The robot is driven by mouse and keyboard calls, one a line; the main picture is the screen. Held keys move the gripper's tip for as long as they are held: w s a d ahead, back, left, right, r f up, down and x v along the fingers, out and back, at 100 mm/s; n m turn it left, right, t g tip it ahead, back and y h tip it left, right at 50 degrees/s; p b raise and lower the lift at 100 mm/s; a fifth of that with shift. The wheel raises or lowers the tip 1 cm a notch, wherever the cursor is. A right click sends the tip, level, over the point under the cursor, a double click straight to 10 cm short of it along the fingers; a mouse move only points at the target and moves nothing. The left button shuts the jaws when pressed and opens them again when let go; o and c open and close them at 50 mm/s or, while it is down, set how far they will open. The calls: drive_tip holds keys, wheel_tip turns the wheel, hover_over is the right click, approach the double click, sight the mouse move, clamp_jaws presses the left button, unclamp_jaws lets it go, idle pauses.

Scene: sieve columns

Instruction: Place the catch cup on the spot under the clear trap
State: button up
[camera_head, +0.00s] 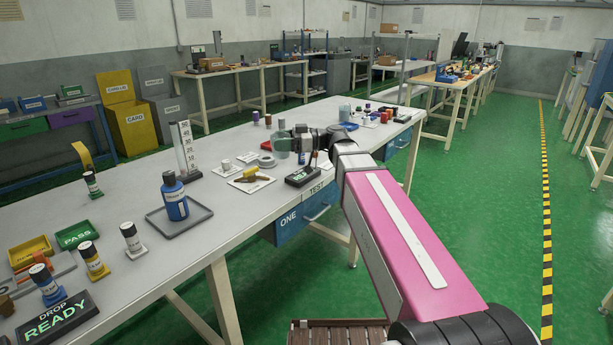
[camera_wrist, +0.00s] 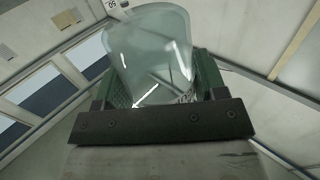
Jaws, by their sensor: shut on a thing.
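A pale, see-through cup (camera_wrist: 150,50), which I take to be the catch cup, sits between the two green fingers of my gripper (camera_wrist: 157,88) in the wrist view. The fingers are shut on its sides. In the head view the cup (camera_head: 281,144) shows as a greenish clear shape at the left end of my gripper (camera_head: 294,143), over the far part of the long table. I cannot tell whether its base touches the tabletop. I cannot pick out the clear trap or the spot under it for sure.
On the long table (camera_head: 130,290), a grey tray (camera_head: 200,216) holds a blue bottle (camera_head: 174,198). A tall scale (camera_head: 185,150), a card with a yellow-brown item (camera_head: 252,180) and a black sign (camera_head: 302,177) stand nearby. Several small capped bottles stand at the near left.

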drive_tip(key=w+d+f, duration=0.4)
drive_tip(key=w+d, duration=0.1)
drive_tip(key=w+d+f, duration=0.2)
drive_tip(key=w+f, duration=0.1)
drive_tip(key=shift+w+d, duration=0.25)
drive_tip(key=shift+d, duration=0.15)
drive_tip(key=shift+f, duration=1.85)
drive_tip(key=shift+f, duration=0.1)
drive_tip(key=o, duration=1)
drive_tip(key=shift+c, duration=0.2)
